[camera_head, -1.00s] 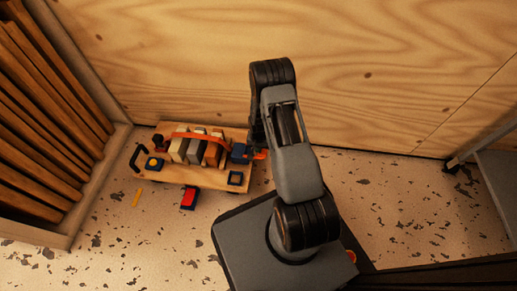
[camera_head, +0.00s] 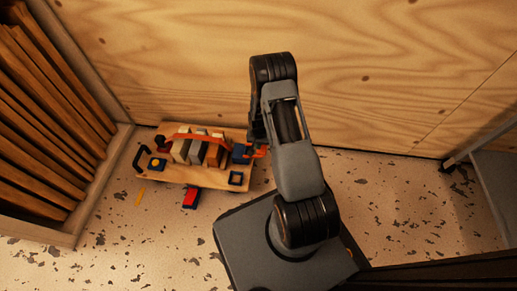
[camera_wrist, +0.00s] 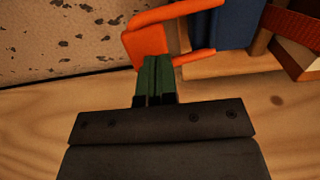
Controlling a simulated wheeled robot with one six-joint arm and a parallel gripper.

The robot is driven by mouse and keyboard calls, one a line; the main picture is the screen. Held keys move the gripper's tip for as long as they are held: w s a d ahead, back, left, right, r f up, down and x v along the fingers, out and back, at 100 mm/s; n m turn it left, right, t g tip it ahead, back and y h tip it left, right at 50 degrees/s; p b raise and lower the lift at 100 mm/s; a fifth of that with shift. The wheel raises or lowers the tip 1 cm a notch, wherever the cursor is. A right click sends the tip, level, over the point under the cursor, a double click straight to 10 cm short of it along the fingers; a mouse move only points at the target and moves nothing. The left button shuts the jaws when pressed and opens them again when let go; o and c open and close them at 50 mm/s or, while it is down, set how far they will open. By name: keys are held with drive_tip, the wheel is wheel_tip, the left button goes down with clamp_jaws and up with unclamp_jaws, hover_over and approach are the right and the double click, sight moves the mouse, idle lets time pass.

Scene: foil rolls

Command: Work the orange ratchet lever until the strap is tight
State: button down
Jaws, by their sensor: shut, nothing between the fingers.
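The orange ratchet lever (camera_head: 260,151) sticks out from the right end of the blue ratchet (camera_head: 241,152) on a small wooden cart (camera_head: 206,177). In the wrist view the lever (camera_wrist: 150,38) is a U-shaped frame beside the blue ratchet body (camera_wrist: 237,25). My gripper (camera_wrist: 154,62) has its green fingers shut with nothing between them. Their tips overlap the lever's end bar in the picture; I cannot tell whether they touch. The orange strap (camera_head: 181,137) runs over several upright blocks; its tension is unclear. In the head view my arm hides the fingers.
The cart sits on the speckled floor (camera_head: 393,194) against a plywood wall (camera_head: 380,70). A slatted wooden rack (camera_head: 45,110) stands at left. A grey table (camera_head: 492,175) is at right.

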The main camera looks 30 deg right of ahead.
idle(1.8)
drive_tip(key=shift+f, duration=0.1)
idle(0.3)
drive_tip(key=shift+f+b, duration=1.8)
drive_tip(key=shift+f, duration=0.2)
drive_tip(key=shift+r, duration=0.2)
drive_tip(key=shift+r+p, duration=1.6)
drive_tip(key=shift+r, duration=0.35)
